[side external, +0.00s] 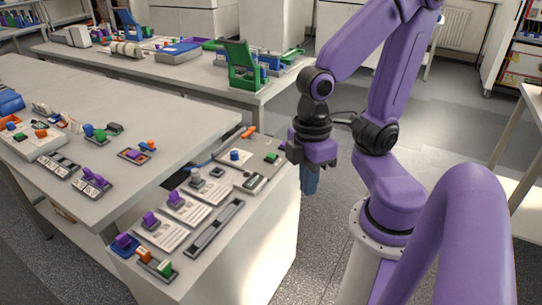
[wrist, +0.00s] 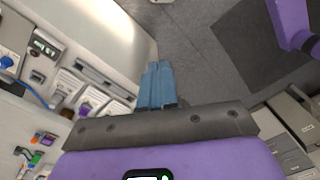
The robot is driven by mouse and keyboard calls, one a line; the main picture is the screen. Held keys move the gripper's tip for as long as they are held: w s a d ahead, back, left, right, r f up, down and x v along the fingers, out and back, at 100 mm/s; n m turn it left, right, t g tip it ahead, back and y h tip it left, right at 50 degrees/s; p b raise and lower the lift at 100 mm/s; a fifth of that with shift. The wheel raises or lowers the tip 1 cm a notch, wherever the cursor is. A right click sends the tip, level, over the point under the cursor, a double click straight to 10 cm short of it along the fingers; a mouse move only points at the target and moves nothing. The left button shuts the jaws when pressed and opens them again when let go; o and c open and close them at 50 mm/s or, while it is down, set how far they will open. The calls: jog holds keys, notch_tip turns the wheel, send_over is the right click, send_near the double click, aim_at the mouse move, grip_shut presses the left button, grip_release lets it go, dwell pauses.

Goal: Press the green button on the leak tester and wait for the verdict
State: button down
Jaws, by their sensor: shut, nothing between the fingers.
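The device that looks like the leak tester (side external: 262,172) lies flat at the far right corner of the near bench. Its small green button (side external: 271,157) is on the end away from the camera. In the wrist view a dark display with green marks (wrist: 44,47) shows at the upper left, and I cannot make out the green button there. A verdict cannot be read in either view. My gripper (side external: 310,188) is shut and empty, its blue fingers pointing down. It is to the right of the device, past the bench edge and over the floor. The fingers (wrist: 157,85) also show in the wrist view.
A blue knob on a plate (side external: 235,155) sits left of the tester. Several grey plates with purple and grey connectors, and a long slotted tray (side external: 213,228), lie nearer the camera. A green stand (side external: 242,66) is on the back bench. Open floor lies around my gripper.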

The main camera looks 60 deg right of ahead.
jog(key=w+d+f+m+t+y, duration=0.1)
jog(key=w+d+m+y, duration=0.1)
jog(key=w+m, duration=0.5)
jog(key=w+d+f+m+y, duration=0.1)
jog(key=w+f+m+y, duration=0.15)
jog(key=w+m, duration=0.4)
jog(key=w+d+f+m+t+y, duration=0.1)
jog(key=w+d+m+y, duration=0.15)
jog(key=w+m, duration=0.4)
jog(key=m+t+h, duration=0.6)
jog(key=m+t, duration=0.1)
jog(key=m, duration=0.9)
send_over(274, 156)
notch_tip(274, 156, down, 6)
jog(key=shift+w+d, duration=0.1)
jog(key=shift+y, duration=0.3)
jog(key=shift+f, duration=4.35)
jog(key=shift+f, duration=0.1)
